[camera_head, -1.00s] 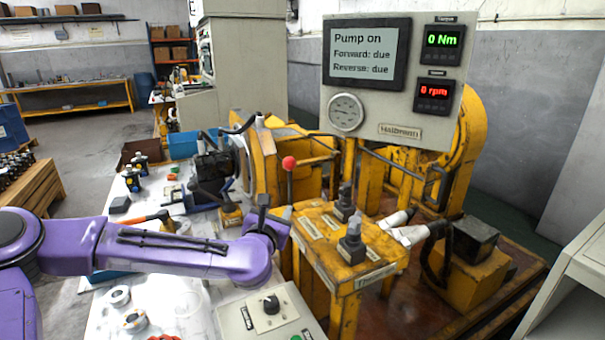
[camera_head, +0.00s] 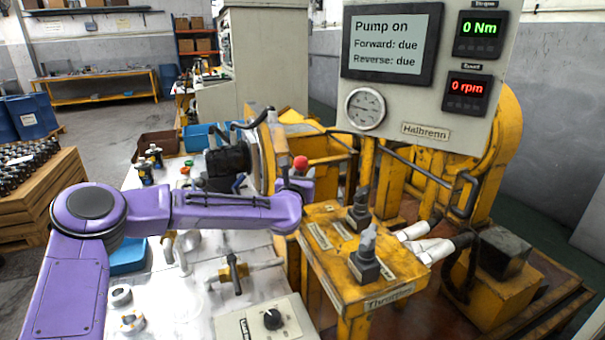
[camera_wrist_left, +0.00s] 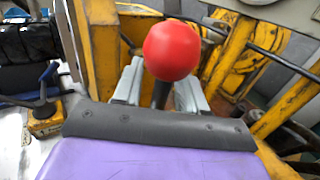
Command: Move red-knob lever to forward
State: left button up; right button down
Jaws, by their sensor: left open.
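The red knob (camera_head: 300,162) of the lever stands up just beyond the end of my left arm in the head view. In the left wrist view the red knob (camera_wrist_left: 171,50) is large, and its dark shaft runs down between my two grey fingers. My left gripper (camera_wrist_left: 160,92) is open, with one finger on each side of the shaft below the knob. In the head view my left gripper (camera_head: 297,184) hides most of the lever shaft. I cannot tell whether a finger touches it. My right gripper is not in view.
The display (camera_head: 389,45) reads "Pump on", "Forward: due", "Reverse: due". The meters show 0 Nm (camera_head: 481,35) and 0 rpm (camera_head: 468,91). The yellow stand (camera_head: 343,275) with two black levers is right of my gripper. A control box with a black knob (camera_head: 273,319) sits in front.

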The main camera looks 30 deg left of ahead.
pick_arm(q)
jog(key=shift+w+f, duration=0.1)
grip_shut()
jog(key=w+d+m+g+p, duration=0.1)
jog(key=w+d+f+m+g+p, duration=0.1)
jog(key=p, duration=0.1)
jog(key=w+d+m+p, duration=0.1)
jog(key=w+m+p, duration=0.1)
jog(key=shift+d+f+g, duration=0.25)
jog(key=shift+d+g, duration=0.1)
jog(key=shift+g, duration=0.05)
grip_release()
jog(key=shift+d, duration=0.1)
